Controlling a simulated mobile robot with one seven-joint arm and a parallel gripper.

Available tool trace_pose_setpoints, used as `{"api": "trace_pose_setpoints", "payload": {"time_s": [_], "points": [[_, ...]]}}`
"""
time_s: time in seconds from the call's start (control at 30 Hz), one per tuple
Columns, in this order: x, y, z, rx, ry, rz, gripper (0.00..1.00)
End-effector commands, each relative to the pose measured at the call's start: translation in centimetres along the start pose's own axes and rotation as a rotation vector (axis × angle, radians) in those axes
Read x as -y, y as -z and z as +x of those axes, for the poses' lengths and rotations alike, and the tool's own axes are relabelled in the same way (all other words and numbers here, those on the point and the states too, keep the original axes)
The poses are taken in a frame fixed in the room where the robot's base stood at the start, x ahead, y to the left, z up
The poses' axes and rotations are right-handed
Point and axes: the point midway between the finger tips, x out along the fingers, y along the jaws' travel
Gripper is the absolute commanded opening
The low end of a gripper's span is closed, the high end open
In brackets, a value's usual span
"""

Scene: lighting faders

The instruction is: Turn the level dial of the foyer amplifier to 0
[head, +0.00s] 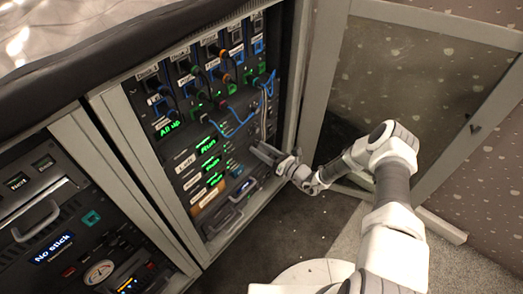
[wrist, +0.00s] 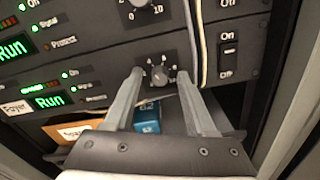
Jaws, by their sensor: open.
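The foyer amplifier (wrist: 90,83) is the lower dark panel in the wrist view, with a white "Foyer" label (wrist: 17,108) and a green "Run" display (wrist: 48,102). Its level dial (wrist: 158,75) is a small grey knob at the right part of that panel. My gripper (wrist: 160,83) is open, its two fingers reaching up on either side of the dial. I cannot tell whether they touch it. The dial's scale and pointer are too small and partly hidden to read. In the head view my gripper (head: 268,155) is at the right side of the rack.
Another dial (wrist: 140,4) marked 0 and 10 sits on the panel above. A power switch (wrist: 229,50) and hanging pale cables (wrist: 196,40) are just right of the dial. A blue box (wrist: 146,118) lies below. The open cabinet door (head: 400,75) stands right.

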Motion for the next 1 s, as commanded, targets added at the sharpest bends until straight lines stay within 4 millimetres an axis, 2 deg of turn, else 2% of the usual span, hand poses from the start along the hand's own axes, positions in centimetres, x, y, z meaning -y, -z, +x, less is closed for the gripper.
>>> {"api": "trace_pose_setpoints", "payload": {"time_s": [0.2, 0.5, 1.0], "points": [[0.01, -0.03, 0.01, 0.000, 0.000, 0.000, 0.54], [0.01, -0.01, -0.03, 0.000, 0.000, 0.000, 0.00], [0.00, -0.03, -0.06, 0.001, 0.001, -0.048, 0.00]]}}
